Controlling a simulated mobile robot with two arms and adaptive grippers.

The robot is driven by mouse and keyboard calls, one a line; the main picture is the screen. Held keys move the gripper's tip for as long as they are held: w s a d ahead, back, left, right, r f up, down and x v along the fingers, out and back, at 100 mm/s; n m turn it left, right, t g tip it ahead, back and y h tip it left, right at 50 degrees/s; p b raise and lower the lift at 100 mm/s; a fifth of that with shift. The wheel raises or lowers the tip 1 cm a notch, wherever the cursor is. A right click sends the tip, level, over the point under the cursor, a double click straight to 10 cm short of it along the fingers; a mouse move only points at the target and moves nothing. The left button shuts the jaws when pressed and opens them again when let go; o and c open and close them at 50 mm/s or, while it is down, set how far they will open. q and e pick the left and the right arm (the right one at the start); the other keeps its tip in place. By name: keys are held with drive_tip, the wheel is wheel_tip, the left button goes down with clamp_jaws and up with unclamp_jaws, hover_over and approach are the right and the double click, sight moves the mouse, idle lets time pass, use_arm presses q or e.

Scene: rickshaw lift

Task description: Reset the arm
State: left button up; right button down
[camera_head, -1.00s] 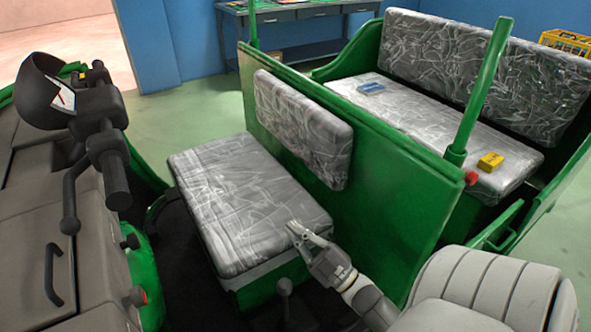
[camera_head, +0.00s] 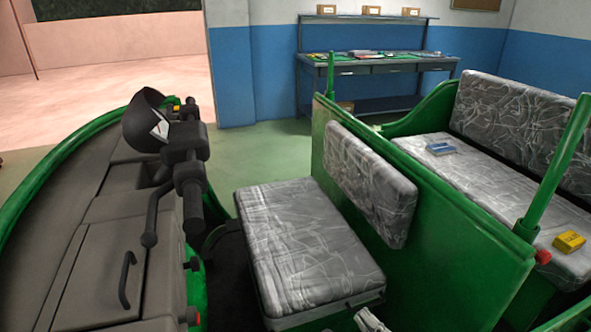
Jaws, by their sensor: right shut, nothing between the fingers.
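My right gripper (camera_head: 352,301) shows only partly at the bottom edge, by the front end of the driver's seat (camera_head: 305,243). It is shut with nothing between its fingers, and most of my right arm is out of frame. I cannot tell whether it touches the seat. My left gripper is not in view.
The green rickshaw has handlebars (camera_head: 188,165) at left and a green partition (camera_head: 440,240) behind the driver's seat. A workbench (camera_head: 375,66) stands against the back wall.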

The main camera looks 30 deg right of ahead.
drive_tip(key=a+f+m+g+h, duration=0.1)
drive_tip(key=f+m+g, duration=0.1)
drive_tip(key=f, duration=0.7)
drive_tip(key=s+a+f+m+g+h+p, duration=0.1)
drive_tip(key=f+g, duration=0.3)
drive_tip(key=f, duration=0.6)
drive_tip(key=s+a+f+m+g+h, duration=0.1)
drive_tip(key=f+m+g, duration=0.2)
drive_tip(key=f, duration=0.7)
drive_tip(key=shift+s+a+m+h+p, duration=0.1)
drive_tip(key=shift+a+m+h+p, duration=0.2)
drive_tip(key=shift+a+p, duration=0.1)
drive_tip(key=s+a+f+g, duration=0.2)
drive_tip(key=s+f+g, duration=0.2)
drive_tip(key=s+f, duration=0.2)
drive_tip(key=s+a+f+g+p, duration=0.1)
drive_tip(key=s+f+g, duration=0.3)
drive_tip(key=s, duration=0.6)
drive_tip(key=s+a+f+m+g, duration=0.1)
drive_tip(key=s+a+f+g, duration=0.2)
drive_tip(key=s+f, duration=0.5)
drive_tip(key=shift+s+a+f+g, duration=0.15)
drive_tip(key=shift+a+f+g, duration=0.3)
drive_tip(key=shift+g, duration=0.15)
